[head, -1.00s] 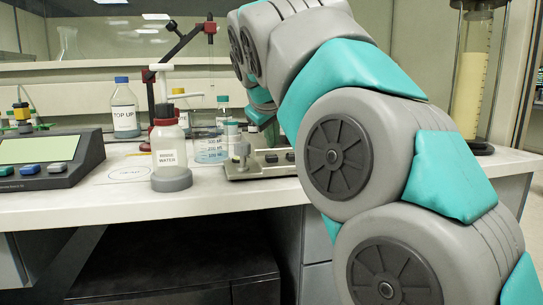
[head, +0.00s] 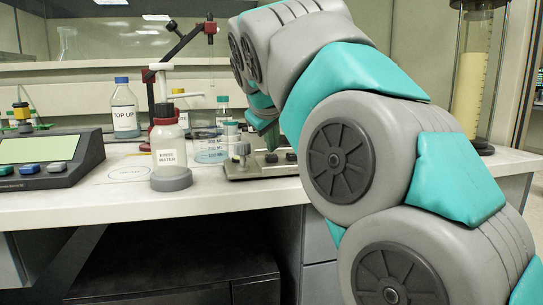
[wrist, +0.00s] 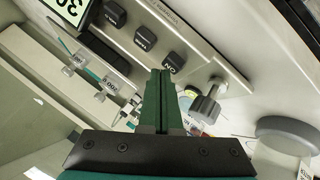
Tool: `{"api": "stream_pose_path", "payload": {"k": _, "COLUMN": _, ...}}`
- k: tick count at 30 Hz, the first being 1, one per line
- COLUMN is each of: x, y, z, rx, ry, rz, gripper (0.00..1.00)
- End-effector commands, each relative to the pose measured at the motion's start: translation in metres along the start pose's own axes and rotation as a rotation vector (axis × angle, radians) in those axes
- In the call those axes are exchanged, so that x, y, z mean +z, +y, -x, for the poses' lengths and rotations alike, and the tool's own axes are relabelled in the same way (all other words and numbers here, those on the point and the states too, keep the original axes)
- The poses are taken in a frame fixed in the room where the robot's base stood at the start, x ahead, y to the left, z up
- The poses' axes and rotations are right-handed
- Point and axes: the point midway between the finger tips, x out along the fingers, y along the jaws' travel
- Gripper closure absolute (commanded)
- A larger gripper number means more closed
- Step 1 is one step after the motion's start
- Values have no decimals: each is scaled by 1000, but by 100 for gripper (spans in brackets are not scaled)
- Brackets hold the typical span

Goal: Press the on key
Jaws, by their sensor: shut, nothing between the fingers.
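The on key (wrist: 173,64) is a dark square key with pale letters, which appear upside down in the wrist view. It is the key nearest the knob (wrist: 207,104) in a row on a grey metal device. My gripper (wrist: 160,72) has green fingers pressed together with nothing between them. In the wrist view, the tips appear just beside the on key; I cannot tell whether they touch it. In the head view, the device (head: 238,172) sits near the bench's front edge, with my gripper (head: 272,140) just above its keys, partly hidden by my arm.
Two more dark keys, (wrist: 145,38) and (wrist: 115,13), continue the row towards a lit display (wrist: 68,10). A rinse water bottle (head: 170,160) and a beaker (head: 208,147) stand left of the device. A console (head: 60,160) is at far left.

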Motion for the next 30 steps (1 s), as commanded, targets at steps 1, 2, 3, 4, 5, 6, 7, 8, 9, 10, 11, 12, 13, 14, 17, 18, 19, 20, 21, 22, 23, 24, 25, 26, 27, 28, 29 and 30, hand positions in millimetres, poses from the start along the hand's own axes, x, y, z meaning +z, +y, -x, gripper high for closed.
{"api": "stream_pose_path", "payload": {"k": 1, "x": 1, "y": 0, "z": -1, "rx": 0, "ry": 0, "rz": 0, "gripper": 100}}
{"api": "stream_pose_path", "payload": {"k": 2, "x": 1, "y": 0, "z": -1, "rx": 0, "ry": 0, "rz": 0, "gripper": 100}}
{"api": "stream_pose_path", "payload": {"k": 3, "x": 1, "y": -1, "z": -1, "rx": 0, "ry": 0, "rz": 0, "gripper": 100}}
{"api": "stream_pose_path", "payload": {"k": 4, "x": 1, "y": -1, "z": -2, "rx": 0, "ry": 0, "rz": 0, "gripper": 100}}
{"api": "stream_pose_path", "payload": {"k": 5, "x": 1, "y": -1, "z": -2, "rx": 0, "ry": 0, "rz": 0, "gripper": 100}}
{"api": "stream_pose_path", "payload": {"k": 6, "x": 2, "y": -1, "z": -2, "rx": 0, "ry": 0, "rz": 0, "gripper": 100}}
{"api": "stream_pose_path", "payload": {"k": 7, "x": 2, "y": -1, "z": -2, "rx": 0, "ry": 0, "rz": 0, "gripper": 100}}
{"api": "stream_pose_path", "payload": {"k": 8, "x": 2, "y": -2, "z": -2, "rx": 0, "ry": 0, "rz": 0, "gripper": 100}}
{"api": "stream_pose_path", "payload": {"k": 9, "x": 2, "y": -2, "z": -3, "rx": 0, "ry": 0, "rz": 0, "gripper": 100}}
{"api": "stream_pose_path", "payload": {"k": 10, "x": 2, "y": -2, "z": -3, "rx": 0, "ry": 0, "rz": 0, "gripper": 100}}
{"api": "stream_pose_path", "payload": {"k": 11, "x": 2, "y": -2, "z": -3, "rx": 0, "ry": 0, "rz": 0, "gripper": 100}}
{"api": "stream_pose_path", "payload": {"k": 12, "x": 3, "y": -2, "z": -4, "rx": 0, "ry": 0, "rz": 0, "gripper": 100}}
{"api": "stream_pose_path", "payload": {"k": 13, "x": 3, "y": -2, "z": -4, "rx": 1, "ry": 0, "rz": 0, "gripper": 100}}
{"api": "stream_pose_path", "payload": {"k": 14, "x": 3, "y": -3, "z": -4, "rx": 1, "ry": 0, "rz": 0, "gripper": 100}}
{"api": "stream_pose_path", "payload": {"k": 17, "x": 4, "y": -3, "z": -5, "rx": 1, "ry": -1, "rz": 0, "gripper": 100}}
{"api": "stream_pose_path", "payload": {"k": 18, "x": 4, "y": -4, "z": -5, "rx": 1, "ry": 0, "rz": 0, "gripper": 100}}
{"api": "stream_pose_path", "payload": {"k": 19, "x": 4, "y": -4, "z": -5, "rx": 1, "ry": 0, "rz": 0, "gripper": 100}}
{"api": "stream_pose_path", "payload": {"k": 20, "x": 4, "y": -4, "z": -6, "rx": 1, "ry": 0, "rz": 0, "gripper": 100}}
{"api": "stream_pose_path", "payload": {"k": 21, "x": 4, "y": -4, "z": -6, "rx": 1, "ry": 0, "rz": 0, "gripper": 100}}
{"api": "stream_pose_path", "payload": {"k": 22, "x": 4, "y": -4, "z": -6, "rx": 1, "ry": -1, "rz": 0, "gripper": 100}}
{"api": "stream_pose_path", "payload": {"k": 23, "x": 4, "y": -4, "z": -6, "rx": 0, "ry": 0, "rz": 0, "gripper": 100}}
{"api": "stream_pose_path", "payload": {"k": 24, "x": 4, "y": -4, "z": -6, "rx": 0, "ry": 0, "rz": 0, "gripper": 100}}
{"api": "stream_pose_path", "payload": {"k": 25, "x": 4, "y": -4, "z": -6, "rx": 0, "ry": -1, "rz": 0, "gripper": 100}}
{"api": "stream_pose_path", "payload": {"k": 26, "x": 4, "y": -4, "z": -6, "rx": 0, "ry": 0, "rz": 0, "gripper": 100}}
{"api": "stream_pose_path", "payload": {"k": 27, "x": 4, "y": -4, "z": -6, "rx": 0, "ry": 0, "rz": 0, "gripper": 100}}
{"api": "stream_pose_path", "payload": {"k": 28, "x": 4, "y": -4, "z": -6, "rx": 0, "ry": -1, "rz": 0, "gripper": 100}}
{"api": "stream_pose_path", "payload": {"k": 29, "x": 4, "y": -4, "z": -6, "rx": 0, "ry": -1, "rz": 0, "gripper": 100}}
{"api": "stream_pose_path", "payload": {"k": 30, "x": 4, "y": -4, "z": -6, "rx": 0, "ry": -1, "rz": 0, "gripper": 100}}
